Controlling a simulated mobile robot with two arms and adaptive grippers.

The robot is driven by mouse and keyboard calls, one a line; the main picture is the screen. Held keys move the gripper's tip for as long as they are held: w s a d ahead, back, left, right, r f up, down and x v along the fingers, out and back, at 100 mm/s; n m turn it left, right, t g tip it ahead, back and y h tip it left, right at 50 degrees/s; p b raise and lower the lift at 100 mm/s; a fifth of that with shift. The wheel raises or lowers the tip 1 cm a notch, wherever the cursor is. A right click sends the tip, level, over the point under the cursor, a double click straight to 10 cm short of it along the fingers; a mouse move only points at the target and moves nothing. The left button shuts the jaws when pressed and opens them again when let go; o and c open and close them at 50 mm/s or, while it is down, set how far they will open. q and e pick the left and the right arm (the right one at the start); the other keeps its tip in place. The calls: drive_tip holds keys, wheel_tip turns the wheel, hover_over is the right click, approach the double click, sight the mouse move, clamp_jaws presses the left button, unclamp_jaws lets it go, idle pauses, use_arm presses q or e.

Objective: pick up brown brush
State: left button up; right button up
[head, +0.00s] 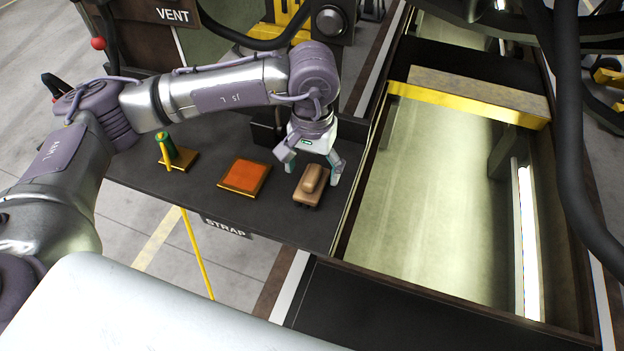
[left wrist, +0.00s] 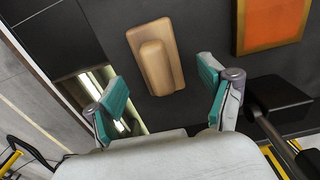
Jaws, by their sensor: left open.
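The brown brush (head: 311,185) lies on the dark table near its right edge, with a raised rounded handle on a flat block. It also shows in the left wrist view (left wrist: 156,62), just beyond the fingertips. My left gripper (head: 310,166) is open and empty above the brush, its fingers spread to either side. In the left wrist view the left gripper (left wrist: 160,90) shows two teal finger pads apart, with the brush between and ahead of them. The right gripper is not in view.
An orange pad in a tan frame (head: 244,176) lies left of the brush. A dark block (head: 267,128) stands behind, near the gripper. Right of the table is an open bay with a yellow-edged beam (head: 470,104).

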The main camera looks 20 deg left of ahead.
sight(312, 173)
use_arm(q)
drive_tip(key=f+p, duration=0.2)
drive_tip(key=f, duration=0.1)
drive_tip(key=shift+s+f, duration=0.2)
drive_tip(key=shift+f, duration=0.45)
drive_tip(key=c, duration=1.3)
drive_tip(key=shift+w, duration=0.1)
drive_tip(key=shift+r+b, duration=0.4)
drive_tip(key=shift+r, duration=0.05)
drive_tip(key=r+b, duration=0.1)
drive_tip(key=r, duration=0.1)
drive_tip(key=a+r+b, duration=0.1)
drive_tip(key=shift+s+r+b, duration=0.25)
drive_tip(key=shift+s+b, duration=0.05)
drive_tip(key=shift+s, duration=0.05)
drive_tip(key=shift+s+a+r+b, duration=0.95)
drive_tip(key=shift+s+a+r, duration=0.75)
drive_tip(key=shift+s+a, duration=0.2)
drive_tip(key=shift+s+a+r+b, duration=0.95)
drive_tip(key=shift+s+a+r, duration=0.75)
drive_tip(key=shift+a, duration=0.2)
